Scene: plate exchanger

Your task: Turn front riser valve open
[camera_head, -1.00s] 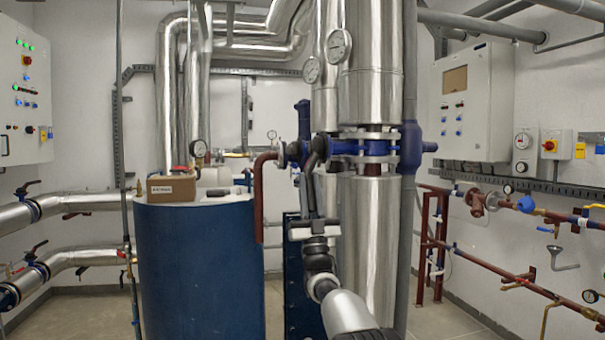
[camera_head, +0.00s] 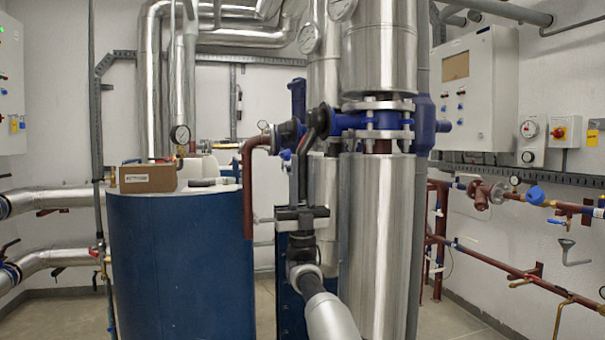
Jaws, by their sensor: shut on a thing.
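The front riser valve (camera_head: 365,121) is blue, with pale bolted flanges above and below it on the silver riser. Its long dark lever (camera_head: 304,165) bends at the top and hangs down, nearly upright, with its lower end leaning slightly left. My gripper (camera_head: 303,208) is at the lower end of the lever and is shut on it. The gripper body partly hides the grip, so the exact finger contact is not clear. My arm reaches up to it from the bottom of the picture.
A blue tank (camera_head: 180,265) with a cardboard box (camera_head: 147,179) on top stands left of my arm. A red-brown bent pipe (camera_head: 248,185) passes just left of the lever. The silver riser (camera_head: 375,245) stands close on the right. Bare floor shows at the lower right.

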